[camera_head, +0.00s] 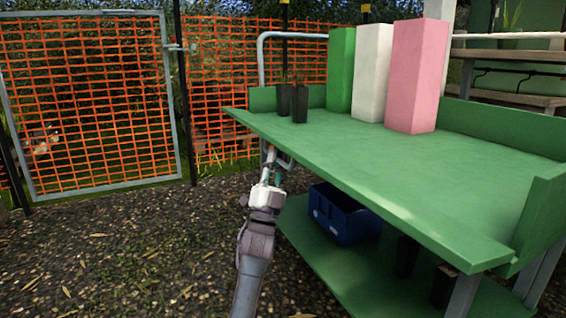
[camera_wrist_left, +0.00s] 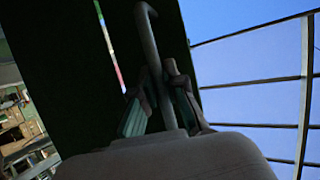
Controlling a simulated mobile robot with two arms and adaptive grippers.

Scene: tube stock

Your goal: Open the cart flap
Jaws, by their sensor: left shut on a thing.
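The green cart (camera_head: 375,172) stands at the right, with its top level and its left side edge lacking a raised wall. I cannot tell for sure which panel is the flap. My left gripper (camera_head: 272,172) is under the cart top's near-left edge, shut on a thin grey hooked rod. In the left wrist view the fingers (camera_wrist_left: 162,103) stand on both sides of this rod (camera_wrist_left: 152,50), beneath a dark panel (camera_wrist_left: 60,60). A narrow slit (camera_wrist_left: 109,48) in the dark shows green, white and pink. My right gripper is in neither view.
Green, white and pink tall blocks (camera_head: 413,78) and dark pots (camera_head: 299,103) stand on the cart top. A blue crate (camera_head: 340,222) sits on the lower shelf (camera_head: 340,270). An orange mesh fence (camera_head: 90,110) is behind. Gravel at the left is clear.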

